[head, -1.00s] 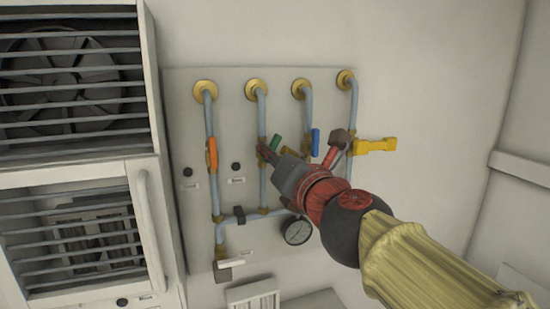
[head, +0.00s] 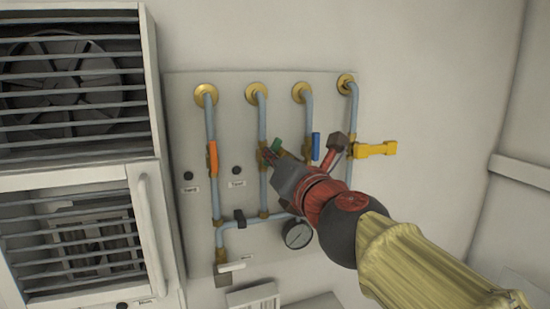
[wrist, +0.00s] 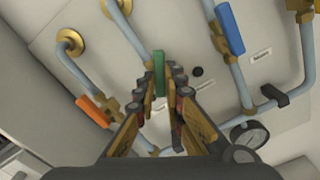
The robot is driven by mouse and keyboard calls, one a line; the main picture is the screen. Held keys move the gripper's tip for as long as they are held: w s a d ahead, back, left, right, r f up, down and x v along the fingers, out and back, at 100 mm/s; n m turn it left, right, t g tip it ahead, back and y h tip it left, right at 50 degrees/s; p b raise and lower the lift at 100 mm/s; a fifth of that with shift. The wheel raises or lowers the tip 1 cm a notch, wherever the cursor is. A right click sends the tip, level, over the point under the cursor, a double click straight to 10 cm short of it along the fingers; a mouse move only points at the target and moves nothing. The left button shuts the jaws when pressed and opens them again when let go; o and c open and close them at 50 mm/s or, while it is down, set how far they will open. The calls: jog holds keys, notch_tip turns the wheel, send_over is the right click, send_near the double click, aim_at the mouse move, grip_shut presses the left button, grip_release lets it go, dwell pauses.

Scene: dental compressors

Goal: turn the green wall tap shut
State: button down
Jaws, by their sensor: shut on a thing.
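The green wall tap's handle (head: 277,146) is on the second pipe from the left on the wall panel (head: 190,120). In the head view it leans a little to the right of its pipe. My gripper (head: 270,153) reaches it from the lower right and covers part of the valve. In the wrist view the green handle (wrist: 158,72) stands between the two fingertips of my gripper (wrist: 163,85), which are shut on it. The valve body behind it is mostly hidden.
An orange handle (head: 212,158) is on the pipe to the left, a blue one (head: 316,146) and a yellow one (head: 375,149) to the right. A louvred cabinet (head: 145,200) stands at left.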

dwell(0.4)
jog(key=m+b, duration=0.1)
jog(key=m, duration=0.3)
jog(key=f+m+b, duration=0.1)
jog(key=m, duration=0.3)
jog(key=m+b, duration=0.1)
jog(key=m, duration=0.2)
jog(key=shift+w+d+f+m, duration=0.1)
jog(key=shift+d+f+m, duration=0.1)
jog(key=shift+d+m, duration=0.2)
dwell(0.4)
jog(key=c, duration=2)
grip_release()
jog(key=shift+o, duration=0.6)
